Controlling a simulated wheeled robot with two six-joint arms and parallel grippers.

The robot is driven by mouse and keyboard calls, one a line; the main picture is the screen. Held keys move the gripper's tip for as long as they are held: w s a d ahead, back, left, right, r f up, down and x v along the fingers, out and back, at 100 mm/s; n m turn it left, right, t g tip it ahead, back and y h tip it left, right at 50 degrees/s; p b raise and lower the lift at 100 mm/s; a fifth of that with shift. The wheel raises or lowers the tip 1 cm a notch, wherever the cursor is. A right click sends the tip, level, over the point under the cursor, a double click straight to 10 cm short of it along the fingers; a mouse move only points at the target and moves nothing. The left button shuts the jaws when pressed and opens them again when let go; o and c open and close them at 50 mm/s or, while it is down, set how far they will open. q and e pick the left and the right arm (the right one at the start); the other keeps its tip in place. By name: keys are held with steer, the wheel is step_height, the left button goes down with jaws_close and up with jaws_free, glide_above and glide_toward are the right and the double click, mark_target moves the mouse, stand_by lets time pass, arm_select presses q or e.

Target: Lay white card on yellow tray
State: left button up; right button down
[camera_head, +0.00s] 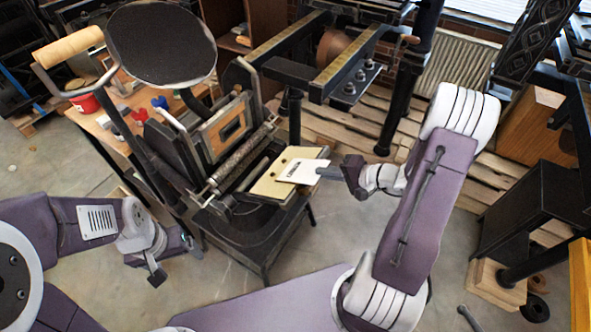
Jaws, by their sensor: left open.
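My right gripper (329,173) comes in from the right and is shut on the card's right edge. Its fingertips cover that edge. My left gripper (174,260) is open and empty, low at the left, in front of the press and well apart from the tray.
The black press (190,160) has a round dark disc (160,44) above and a roller (243,155) behind the tray. A wooden table (125,115) with a red tin (84,103) stands at the left. Another press frame (345,85) stands behind.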

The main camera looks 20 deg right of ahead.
steer(key=shift+s+d+r, duration=0.1)
steer(key=shift+r, duration=0.05)
steer(key=r+p, duration=0.1)
steer(key=s+d+r+p, duration=0.1)
steer(key=r, duration=0.1)
steer(key=s+r+p, duration=0.1)
steer(key=shift+d+r, duration=0.15)
steer(key=shift+d, duration=0.2)
